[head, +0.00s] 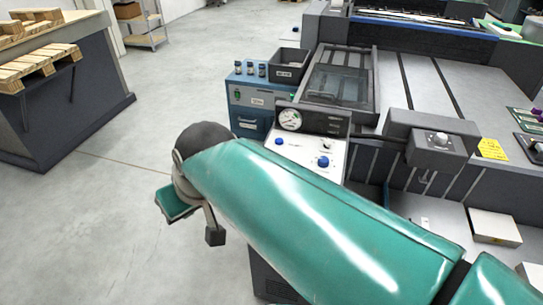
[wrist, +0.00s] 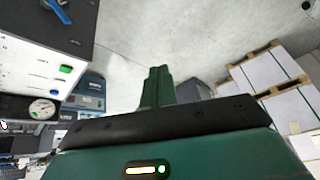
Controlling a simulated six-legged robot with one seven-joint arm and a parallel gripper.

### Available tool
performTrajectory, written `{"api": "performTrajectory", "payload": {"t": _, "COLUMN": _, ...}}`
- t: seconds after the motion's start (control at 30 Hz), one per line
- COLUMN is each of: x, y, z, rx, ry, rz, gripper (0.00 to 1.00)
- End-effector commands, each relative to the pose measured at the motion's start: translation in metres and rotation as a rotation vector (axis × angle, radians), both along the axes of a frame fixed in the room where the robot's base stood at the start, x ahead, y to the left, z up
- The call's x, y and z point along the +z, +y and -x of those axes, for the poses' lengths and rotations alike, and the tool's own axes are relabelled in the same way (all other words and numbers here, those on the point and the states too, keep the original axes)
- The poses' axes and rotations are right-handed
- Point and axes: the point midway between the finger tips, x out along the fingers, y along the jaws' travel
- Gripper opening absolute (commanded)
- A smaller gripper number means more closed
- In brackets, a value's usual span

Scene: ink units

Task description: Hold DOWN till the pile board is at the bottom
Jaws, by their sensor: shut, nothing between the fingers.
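My gripper shows in the wrist view, its green fingers (wrist: 157,86) together and pointing up the picture, with nothing between them. In the head view its fingers are not clear, and my teal arm covers part of the machine. A pale control panel (wrist: 40,50) stands at the upper left of the wrist view, apart from the fingers. I cannot make out the pile board.
In the head view, a white panel with a gauge (head: 290,120) stands beside a blue cabinet (head: 252,100). A dark bench (head: 70,100) with wooden pallets (head: 38,66) is at the left. Wrapped stacks (wrist: 290,108) show in the wrist view. The floor between is clear.

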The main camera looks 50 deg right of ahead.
Motion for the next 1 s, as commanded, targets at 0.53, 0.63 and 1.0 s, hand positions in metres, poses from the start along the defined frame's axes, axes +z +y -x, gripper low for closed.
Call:
{"api": "performTrajectory", "payload": {"t": 0.53, "x": -0.034, "y": -0.246, "z": -0.142, "rx": -0.379, "ry": -0.154, "rz": -0.346, "gripper": 0.0}}
{"api": "performTrajectory", "payload": {"t": 0.63, "x": -0.049, "y": -0.302, "z": -0.145, "rx": -0.452, "ry": -0.208, "rz": -0.369, "gripper": 0.0}}
{"api": "performTrajectory", "payload": {"t": 1.0, "x": -0.071, "y": -0.379, "z": -0.137, "rx": -0.551, "ry": -0.292, "rz": -0.38, "gripper": 0.0}}
